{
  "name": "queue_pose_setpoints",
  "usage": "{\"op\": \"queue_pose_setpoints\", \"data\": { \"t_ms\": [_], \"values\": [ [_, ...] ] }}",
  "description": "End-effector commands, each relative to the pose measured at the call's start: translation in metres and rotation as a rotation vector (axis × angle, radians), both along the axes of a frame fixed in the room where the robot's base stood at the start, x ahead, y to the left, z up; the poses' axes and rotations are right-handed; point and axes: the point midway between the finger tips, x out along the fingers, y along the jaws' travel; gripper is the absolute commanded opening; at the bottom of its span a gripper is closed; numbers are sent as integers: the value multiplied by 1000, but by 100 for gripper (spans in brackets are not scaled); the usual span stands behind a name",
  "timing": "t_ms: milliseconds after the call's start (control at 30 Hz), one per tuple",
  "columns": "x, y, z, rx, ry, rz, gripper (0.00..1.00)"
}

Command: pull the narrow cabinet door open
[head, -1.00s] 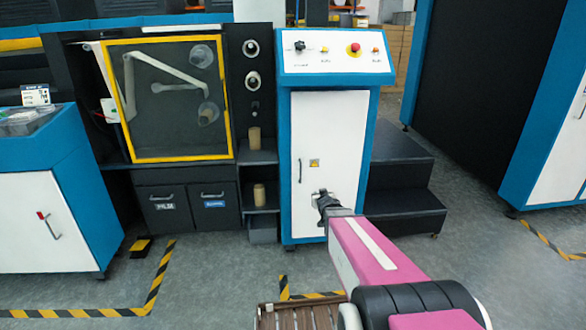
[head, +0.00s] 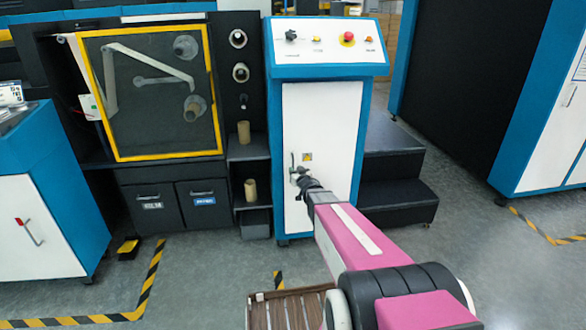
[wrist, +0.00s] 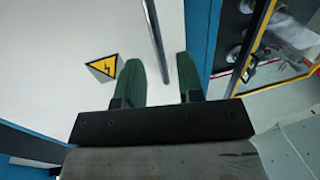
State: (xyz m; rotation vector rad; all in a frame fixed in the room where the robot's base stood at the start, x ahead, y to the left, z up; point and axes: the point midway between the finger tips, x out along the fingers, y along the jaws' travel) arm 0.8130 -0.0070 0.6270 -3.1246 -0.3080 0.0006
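The narrow cabinet door (head: 325,125) is a white panel in a blue cabinet; it looks shut. Its handle (head: 292,163) is a thin upright metal bar near the door's left edge. In the wrist view the handle (wrist: 155,40) comes down between the two green fingers of my gripper (wrist: 160,75), with a gap on each side. My gripper is open around the bar's end. In the head view my gripper (head: 298,176) is at the handle's lower part, and my arm hides some of the lower door.
A sloped control panel (head: 327,45) with a red button tops the cabinet. A yellow warning sign (wrist: 103,67) is on the door. Black steps (head: 395,200) stand to the right. A yellow-framed window (head: 150,95) and dark drawers (head: 175,208) are to the left. The floor in front is partly clear.

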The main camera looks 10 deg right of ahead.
Motion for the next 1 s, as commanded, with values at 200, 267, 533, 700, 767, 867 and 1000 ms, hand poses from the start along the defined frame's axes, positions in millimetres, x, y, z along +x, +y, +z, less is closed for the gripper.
{"op": "queue_pose_setpoints", "data": {
  "t_ms": [200,267,533,700,767,867,1000],
  "values": [
    [33,6,0,0,-1,0,34],
    [36,7,0,0,-1,0,34],
    [37,8,0,0,0,0,34],
    [37,7,0,0,0,0,0],
    [37,7,0,0,0,0,0],
    [37,7,0,0,0,1,0],
    [32,7,1,1,-1,11,0]
  ]
}}
